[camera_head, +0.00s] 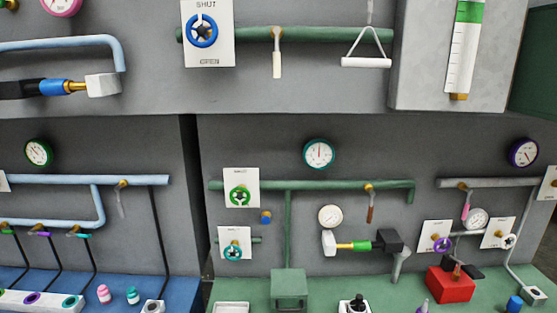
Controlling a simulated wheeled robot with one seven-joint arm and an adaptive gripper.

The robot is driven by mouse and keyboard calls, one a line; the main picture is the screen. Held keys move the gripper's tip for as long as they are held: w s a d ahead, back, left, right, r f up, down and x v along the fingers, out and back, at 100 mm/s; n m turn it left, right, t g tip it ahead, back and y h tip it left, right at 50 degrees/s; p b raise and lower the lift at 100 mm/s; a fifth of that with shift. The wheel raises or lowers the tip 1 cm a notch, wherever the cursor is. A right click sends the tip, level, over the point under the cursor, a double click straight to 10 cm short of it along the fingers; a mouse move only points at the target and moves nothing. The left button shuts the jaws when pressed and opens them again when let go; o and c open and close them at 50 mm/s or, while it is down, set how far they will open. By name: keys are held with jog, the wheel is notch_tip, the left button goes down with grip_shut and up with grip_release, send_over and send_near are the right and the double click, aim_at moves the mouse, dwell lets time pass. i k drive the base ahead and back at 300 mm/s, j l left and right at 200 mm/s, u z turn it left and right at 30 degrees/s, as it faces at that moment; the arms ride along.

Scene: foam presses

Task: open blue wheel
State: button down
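The blue wheel (201,30) is a small ring on a white plate (222,56) at the top of the head view, left of centre. The plate has the word SHUT at its top and a smaller label at its bottom that is hard to read. A white mark shows at the top of the wheel, towards SHUT. The wheel sits on a thick green pipe (325,34) on the upper grey panel. My gripper is not in the picture, and nothing touches the wheel.
A white-handled lever (277,58) and a hanging white bar (366,62) are right of the wheel. Smaller green (239,195) and teal (233,252) wheels are below it. A red box (450,284) stands on the green bench. The space before the blue wheel looks clear.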

aim_at(202, 30)
jog(key=i+j+u, duration=0.2)
jog(key=i, duration=0.2)
jog(key=i+u, duration=0.25)
jog(key=i, duration=0.15)
